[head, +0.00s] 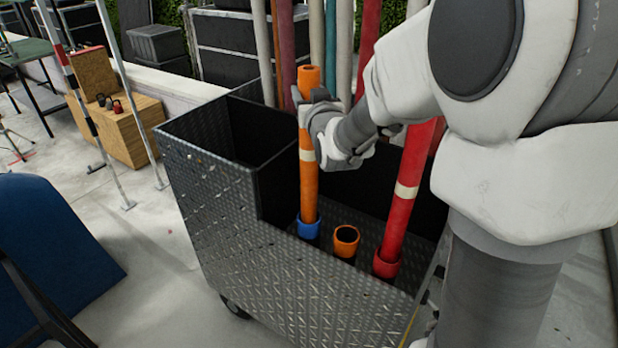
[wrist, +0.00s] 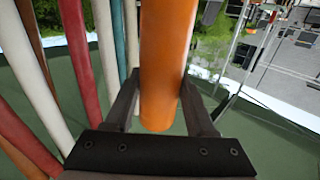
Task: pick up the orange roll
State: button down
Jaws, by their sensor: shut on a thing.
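The orange roll (head: 308,180) stands upright in the head view, a long tube with a pale band around its middle. Its lower end meets a blue ring socket (head: 308,228) in the cart; I cannot tell whether it is inside or just above it. My gripper (head: 310,98) is shut on the roll near its top. In the wrist view the orange roll (wrist: 167,60) runs between the two fingers of my gripper (wrist: 160,105). The far finger is partly hidden behind the roll in the head view.
An empty orange ring socket (head: 346,240) is beside the blue one. A red roll (head: 405,190) leans in a red socket (head: 386,264). The dark metal cart (head: 215,210) has an open bin at left. Several other rolls stand behind my gripper. A blue panel (head: 50,245) is at lower left.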

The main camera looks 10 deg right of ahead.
jog(key=shift+r, duration=0.2)
dwell(0.3)
notch_tip(320, 180, up, 18)
dwell(0.6)
